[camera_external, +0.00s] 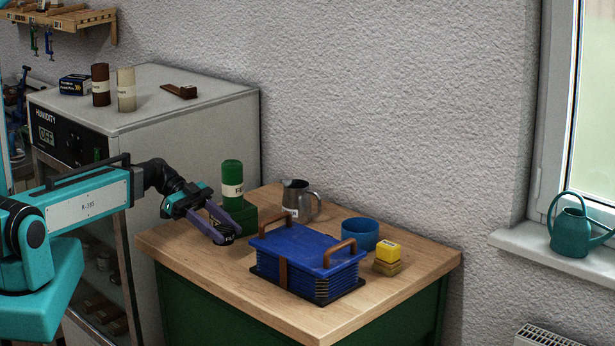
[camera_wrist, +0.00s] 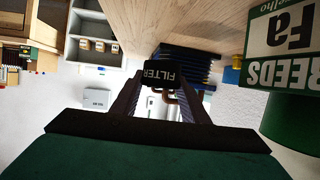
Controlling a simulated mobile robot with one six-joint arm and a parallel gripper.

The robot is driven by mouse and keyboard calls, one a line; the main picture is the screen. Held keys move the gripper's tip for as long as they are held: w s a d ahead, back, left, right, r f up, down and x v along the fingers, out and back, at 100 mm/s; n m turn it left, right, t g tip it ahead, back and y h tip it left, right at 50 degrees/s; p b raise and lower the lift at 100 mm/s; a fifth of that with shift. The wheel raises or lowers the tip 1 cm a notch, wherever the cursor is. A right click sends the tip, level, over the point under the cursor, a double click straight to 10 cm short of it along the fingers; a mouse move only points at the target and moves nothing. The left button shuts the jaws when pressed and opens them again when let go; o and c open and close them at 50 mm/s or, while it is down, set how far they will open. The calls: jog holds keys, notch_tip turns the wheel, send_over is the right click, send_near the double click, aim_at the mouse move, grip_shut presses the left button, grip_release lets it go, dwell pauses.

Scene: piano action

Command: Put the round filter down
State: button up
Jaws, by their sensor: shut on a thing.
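The round filter (camera_wrist: 160,74) is a small black piece with white "FILTER" lettering, upside down in the wrist view. My gripper (camera_wrist: 158,88) is shut on it, one finger on each side. In the external view my gripper (camera_external: 222,232) is low over the left part of the wooden table (camera_external: 210,269), left of the blue case. The filter is a small dark shape (camera_external: 224,240) at the fingertips there. I cannot tell whether it touches the table top.
A blue case (camera_external: 310,245) with brown handles stands mid-table. The table's front left is clear.

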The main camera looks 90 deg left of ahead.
aim_at(224, 260)
jog(key=shift+f, duration=0.85)
jog(key=shift+f+p, duration=0.75)
jog(key=shift+f, duration=1)
jog(key=shift+f+b, duration=0.2)
jog(key=shift+b, duration=0.1)
jog(key=o, duration=1.1)
jog(key=shift+r, duration=0.1)
jog(key=shift+c, duration=0.2)
jog(key=shift+r+p, duration=0.2)
jog(key=shift+p, duration=0.25)
jog(key=shift+b+v, duration=1.65)
jog(key=shift+v, duration=2.05)
jog(key=shift+f, duration=0.1)
